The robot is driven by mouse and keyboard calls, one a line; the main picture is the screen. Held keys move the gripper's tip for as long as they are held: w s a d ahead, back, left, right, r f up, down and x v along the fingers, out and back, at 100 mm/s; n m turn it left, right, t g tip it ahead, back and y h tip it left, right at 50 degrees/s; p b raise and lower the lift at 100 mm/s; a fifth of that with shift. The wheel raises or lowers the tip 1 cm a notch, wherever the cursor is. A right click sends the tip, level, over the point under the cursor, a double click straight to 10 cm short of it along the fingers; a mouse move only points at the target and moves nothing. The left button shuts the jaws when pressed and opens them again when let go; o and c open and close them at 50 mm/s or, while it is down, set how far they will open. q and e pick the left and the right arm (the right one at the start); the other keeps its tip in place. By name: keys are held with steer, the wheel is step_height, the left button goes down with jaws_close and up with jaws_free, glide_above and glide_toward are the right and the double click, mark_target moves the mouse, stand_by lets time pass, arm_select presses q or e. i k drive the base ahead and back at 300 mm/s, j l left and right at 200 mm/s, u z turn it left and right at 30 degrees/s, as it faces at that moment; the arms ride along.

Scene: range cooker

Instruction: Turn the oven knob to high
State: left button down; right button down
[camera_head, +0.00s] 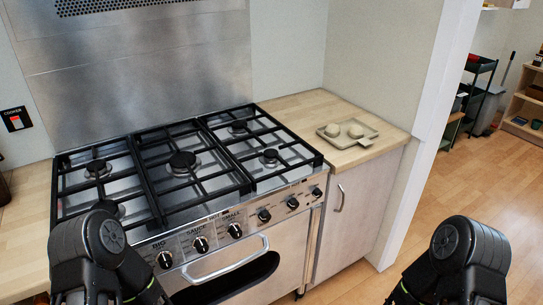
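The range cooker has a row of black knobs along its front panel. Three sit at the left under labels that seem to read BIG, SAUCE and SMALL: the left knob (165,260), the middle knob (201,245) and the right knob (235,230). Further right are three more, a knob (264,215), a knob (293,203) and an end knob (317,192). I cannot tell which one is the oven knob, and their settings are too small to read. My black arms show at the bottom left and bottom right, away from the right-hand knobs. Neither gripper's fingers show.
The oven door handle (226,261) juts out below the left knobs. Black grates (183,160) cover the hob. Wood floor (470,180) is open at the right, beyond the white wall edge.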

mark_target(265, 216)
steer(key=l, duration=0.5)
steer(key=i+l+z, duration=0.1)
steer(key=l, duration=0.4)
steer(key=i+l, duration=0.1)
steer(key=l, duration=0.45)
steer(key=i+l, duration=0.1)
steer(key=l, duration=0.4)
steer(key=k+z, duration=0.05)
